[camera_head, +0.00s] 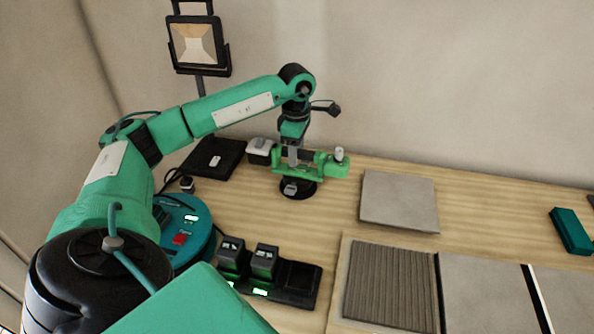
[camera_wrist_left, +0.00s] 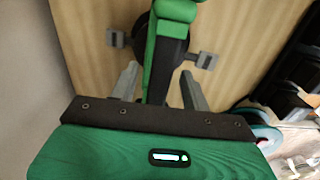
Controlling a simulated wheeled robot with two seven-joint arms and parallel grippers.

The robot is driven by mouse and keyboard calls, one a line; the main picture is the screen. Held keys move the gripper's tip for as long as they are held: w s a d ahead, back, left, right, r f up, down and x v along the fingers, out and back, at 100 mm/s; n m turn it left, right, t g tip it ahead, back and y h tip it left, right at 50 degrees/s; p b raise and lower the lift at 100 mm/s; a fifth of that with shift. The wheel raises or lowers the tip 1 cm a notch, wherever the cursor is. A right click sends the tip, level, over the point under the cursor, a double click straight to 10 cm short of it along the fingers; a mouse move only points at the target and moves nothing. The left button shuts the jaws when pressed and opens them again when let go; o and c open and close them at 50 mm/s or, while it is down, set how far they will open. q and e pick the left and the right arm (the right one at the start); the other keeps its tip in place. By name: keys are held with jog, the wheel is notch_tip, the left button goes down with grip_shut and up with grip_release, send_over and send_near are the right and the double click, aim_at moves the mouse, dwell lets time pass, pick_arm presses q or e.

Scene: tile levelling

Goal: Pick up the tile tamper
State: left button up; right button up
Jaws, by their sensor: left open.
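The tile tamper (camera_head: 325,168) appears to be the green tool with a round black base on the wooden bench, below my left wrist. A pale knob shows at its right end and a grey-and-black block at its left. My left gripper (camera_head: 292,158) points down over it, open. In the left wrist view, the tamper's green bar (camera_wrist_left: 162,62) runs between the two grey fingers of my left gripper (camera_wrist_left: 160,82), with a visible gap on each side. The black base lies beyond, partly hidden by the bar. My right gripper is not in view.
A grey tile (camera_head: 400,200) lies right of the tamper. Ribbed mortar (camera_head: 390,288) and laid tiles (camera_head: 485,290) are at the front right. A charger with batteries (camera_head: 262,262), a teal round device (camera_head: 185,228), a black case (camera_head: 212,158), a work lamp (camera_head: 197,45) and a teal block (camera_head: 571,231) stand around.

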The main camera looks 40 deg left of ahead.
aim_at(298, 169)
pick_arm(q)
jog(key=shift+f, duration=1.15)
jog(key=shift+f, duration=0.15)
